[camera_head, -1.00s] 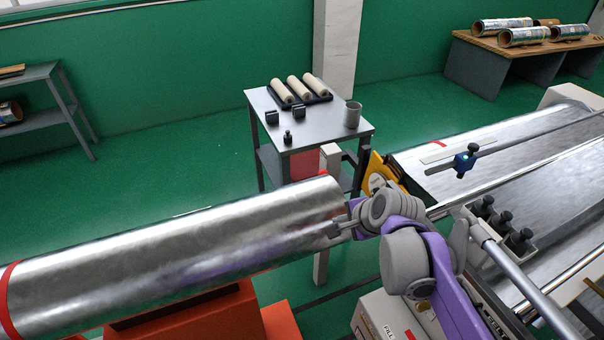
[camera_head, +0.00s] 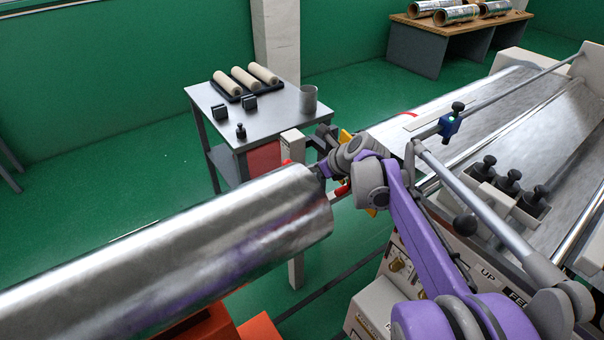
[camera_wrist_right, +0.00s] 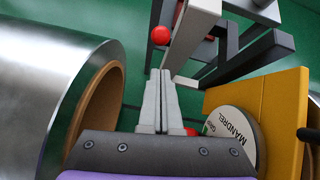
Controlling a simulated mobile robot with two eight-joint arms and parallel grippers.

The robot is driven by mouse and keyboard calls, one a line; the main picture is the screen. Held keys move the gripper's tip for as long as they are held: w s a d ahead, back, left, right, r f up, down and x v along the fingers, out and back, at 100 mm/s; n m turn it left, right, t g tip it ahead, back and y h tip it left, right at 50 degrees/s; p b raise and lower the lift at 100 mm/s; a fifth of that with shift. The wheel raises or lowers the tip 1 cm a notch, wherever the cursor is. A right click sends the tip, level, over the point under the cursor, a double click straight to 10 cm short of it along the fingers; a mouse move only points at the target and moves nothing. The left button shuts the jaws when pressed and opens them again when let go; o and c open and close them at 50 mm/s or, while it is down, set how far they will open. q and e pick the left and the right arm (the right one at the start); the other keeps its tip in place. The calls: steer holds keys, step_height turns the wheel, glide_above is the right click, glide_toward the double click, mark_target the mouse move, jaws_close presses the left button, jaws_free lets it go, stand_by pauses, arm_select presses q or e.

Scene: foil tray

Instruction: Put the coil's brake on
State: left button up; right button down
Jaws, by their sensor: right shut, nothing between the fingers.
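The coil (camera_head: 180,245) is a big shiny foil roll at the left of the head view. Its end with a brown cardboard core (camera_wrist_right: 95,108) shows at the left of the wrist view. My right gripper (camera_wrist_right: 160,75) is shut and empty between the coil's end and a yellow plate (camera_wrist_right: 275,115) with a grey disc (camera_wrist_right: 232,132) marked MANDREL. A red ball knob (camera_wrist_right: 161,35) appears just beyond the fingertips; I cannot tell whether they touch. A second red part (camera_wrist_right: 192,131) is mostly hidden behind the gripper. In the head view the fingers are hard to make out. My left gripper is out of view.
A grey post (camera_head: 292,145) and dark bars stand close beyond the gripper. A side table (camera_head: 262,115) with pale rollers (camera_head: 245,77) stands behind. The machine's foil bed (camera_head: 480,110), with a row of black knobs (camera_head: 508,180), is at the right.

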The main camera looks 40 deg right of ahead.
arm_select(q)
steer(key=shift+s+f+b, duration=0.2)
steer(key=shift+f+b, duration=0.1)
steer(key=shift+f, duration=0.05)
arm_select(e)
steer(key=x, duration=0.8)
steer(key=shift+w+f, duration=0.3)
steer(key=shift+f, duration=0.05)
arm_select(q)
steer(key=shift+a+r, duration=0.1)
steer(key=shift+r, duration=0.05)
arm_select(e)
steer(key=shift+r, duration=0.1)
